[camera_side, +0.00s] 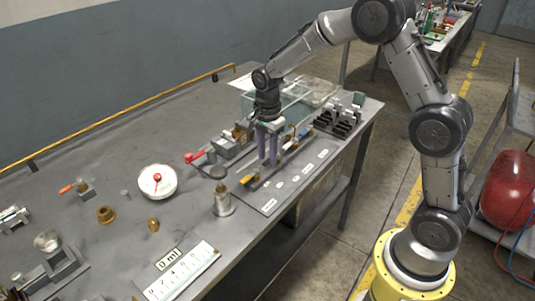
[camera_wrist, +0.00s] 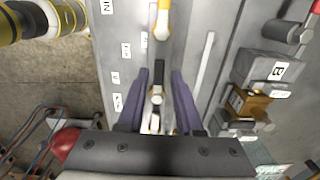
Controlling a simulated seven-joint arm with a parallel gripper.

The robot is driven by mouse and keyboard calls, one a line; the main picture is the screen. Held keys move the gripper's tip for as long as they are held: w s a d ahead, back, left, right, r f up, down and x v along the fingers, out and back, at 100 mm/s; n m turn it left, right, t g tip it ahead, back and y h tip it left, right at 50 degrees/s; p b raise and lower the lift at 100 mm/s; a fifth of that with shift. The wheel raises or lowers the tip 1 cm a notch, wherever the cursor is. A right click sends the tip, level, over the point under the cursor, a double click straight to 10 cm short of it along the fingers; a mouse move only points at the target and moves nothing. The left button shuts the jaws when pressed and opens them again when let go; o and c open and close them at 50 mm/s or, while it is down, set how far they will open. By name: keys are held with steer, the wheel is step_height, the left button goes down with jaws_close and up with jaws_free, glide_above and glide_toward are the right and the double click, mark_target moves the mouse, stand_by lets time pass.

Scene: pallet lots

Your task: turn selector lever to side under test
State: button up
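My gripper (camera_side: 267,163) points down over the grey labelled panel (camera_side: 268,206) near the table's right end. Its two purple fingers stand apart, and it also shows in the wrist view (camera_wrist: 160,80). Between them in the wrist view is a small lever with a black handle (camera_wrist: 161,70) and a pale pivot. I cannot tell whether the fingers touch it. A yellow-handled lever (camera_wrist: 163,22) lies farther along the same panel and shows at its left end in the side view (camera_side: 246,180). The panel's label text is too small to tell which lever is the selector.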

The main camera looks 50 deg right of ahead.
mark_target(267, 161)
steer(key=shift+o, duration=0.6)
steer(key=shift+f, duration=0.1)
step_height(267, 161, up, 14)
